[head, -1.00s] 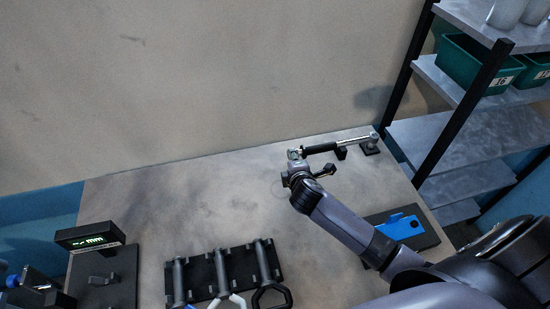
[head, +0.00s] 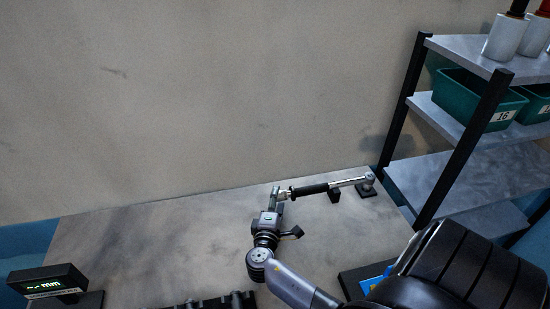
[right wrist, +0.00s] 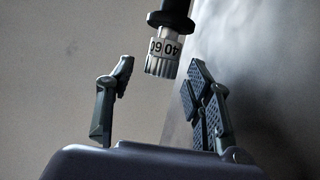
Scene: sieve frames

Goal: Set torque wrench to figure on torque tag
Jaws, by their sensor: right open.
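The torque wrench (head: 345,183) lies near the back wall, with a black handle at the left and a silver shaft running right onto black supports. My right gripper (head: 276,197) is at the handle's left end. In the right wrist view, my right gripper (right wrist: 160,78) is open, its fingers apart on either side of the ribbed silver knob (right wrist: 162,66). The knob end is near the fingertips; I see no clear contact. I cannot identify the torque tag. My left gripper is out of view.
A metal shelf (head: 470,135) with green bins (head: 470,98) stands at the right. A blue item (head: 372,285) on a black base is partly hidden by my arm. The table's middle left is bare.

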